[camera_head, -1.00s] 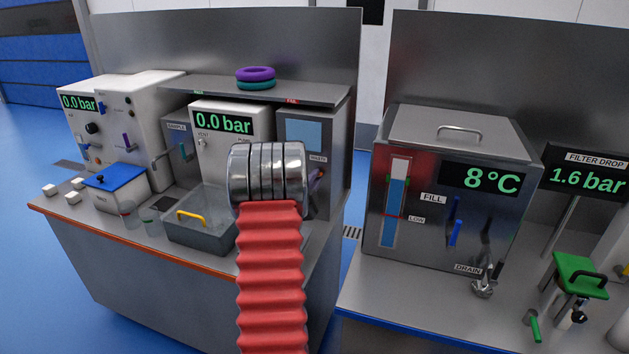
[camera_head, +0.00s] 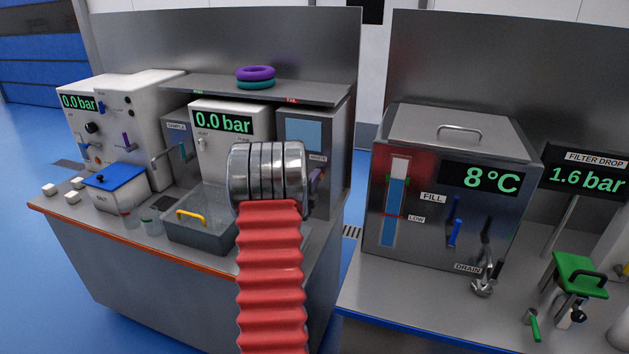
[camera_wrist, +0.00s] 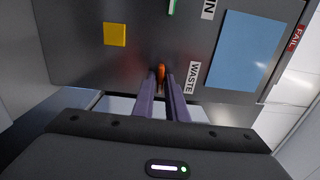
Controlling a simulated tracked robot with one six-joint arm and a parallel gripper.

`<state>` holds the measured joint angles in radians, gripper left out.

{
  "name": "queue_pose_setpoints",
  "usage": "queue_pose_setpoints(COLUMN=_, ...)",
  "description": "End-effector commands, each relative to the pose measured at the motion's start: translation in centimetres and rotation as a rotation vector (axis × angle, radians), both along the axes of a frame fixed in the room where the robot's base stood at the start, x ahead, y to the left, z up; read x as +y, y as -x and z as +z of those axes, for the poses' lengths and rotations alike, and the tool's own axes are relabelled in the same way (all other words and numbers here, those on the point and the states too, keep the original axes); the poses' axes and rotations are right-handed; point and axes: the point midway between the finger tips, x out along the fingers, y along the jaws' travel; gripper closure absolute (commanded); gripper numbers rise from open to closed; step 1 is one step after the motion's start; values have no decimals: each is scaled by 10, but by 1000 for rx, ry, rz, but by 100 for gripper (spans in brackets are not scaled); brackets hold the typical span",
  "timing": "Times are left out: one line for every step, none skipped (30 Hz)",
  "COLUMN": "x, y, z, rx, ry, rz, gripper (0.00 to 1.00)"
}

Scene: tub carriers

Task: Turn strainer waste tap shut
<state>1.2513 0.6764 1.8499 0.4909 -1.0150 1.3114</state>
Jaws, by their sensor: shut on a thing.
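The strainer waste tap has an orange handle (camera_wrist: 160,72) beside the WASTE label (camera_wrist: 189,77) on a grey panel. In the wrist view, the two purple fingers of my gripper (camera_wrist: 161,82) are closed around this handle, one on each side. Only the handle's narrow end shows between them, so its full angle is hard to read. In the head view, my arm's metal wrist and red bellows cover much of the tap's cabinet (camera_head: 327,125); a bit of my purple gripper (camera_head: 316,180) shows at its right.
A blue window (camera_wrist: 243,50) and a yellow square (camera_wrist: 115,34) are on the panel. A grey basin with a yellow handle (camera_head: 190,215) stands left of my arm. Purple and teal rings (camera_head: 255,74) lie on the shelf above. A steel tank (camera_head: 450,185) stands on the right bench.

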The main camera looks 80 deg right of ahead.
Motion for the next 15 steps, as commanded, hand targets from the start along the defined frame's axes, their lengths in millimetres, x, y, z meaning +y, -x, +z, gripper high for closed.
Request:
queue_pose_setpoints(x=0, y=2, z=-2, rx=0, ry=-4, rz=-4, gripper=100)
queue_pose_setpoints(x=0, y=2, z=-2, rx=0, ry=-4, rz=-4, gripper=100)
queue_pose_setpoints(x=0, y=2, z=-2, rx=0, ry=-4, rz=-4, gripper=100)
queue_pose_setpoints(x=0, y=2, z=-2, rx=0, ry=-4, rz=-4, gripper=100)
queue_pose_setpoints(x=0, y=3, z=-2, rx=0, ry=-4, rz=-4, gripper=100)
queue_pose_setpoints(x=0, y=3, z=-2, rx=0, ry=-5, rz=-5, gripper=100)
queue_pose_setpoints(x=0, y=3, z=-2, rx=0, ry=-5, rz=-5, gripper=100)
queue_pose_setpoints(x=0, y=3, z=-3, rx=0, ry=-5, rz=-5, gripper=86)
queue_pose_setpoints(x=0, y=3, z=-3, rx=1, ry=-5, rz=-5, gripper=84)
queue_pose_setpoints(x=0, y=3, z=-2, rx=1, ry=-5, rz=-4, gripper=81)
queue_pose_setpoints(x=0, y=2, z=-2, rx=1, ry=-4, rz=-4, gripper=79)
queue_pose_setpoints(x=0, y=2, z=-2, rx=1, ry=-4, rz=-4, gripper=76)
queue_pose_setpoints(x=0, y=2, z=-2, rx=1, ry=-4, rz=-3, gripper=74)
queue_pose_setpoints(x=0, y=2, z=-2, rx=1, ry=-3, rz=-3, gripper=72)
queue_pose_setpoints(x=0, y=2, z=-2, rx=1, ry=-3, rz=-3, gripper=72)
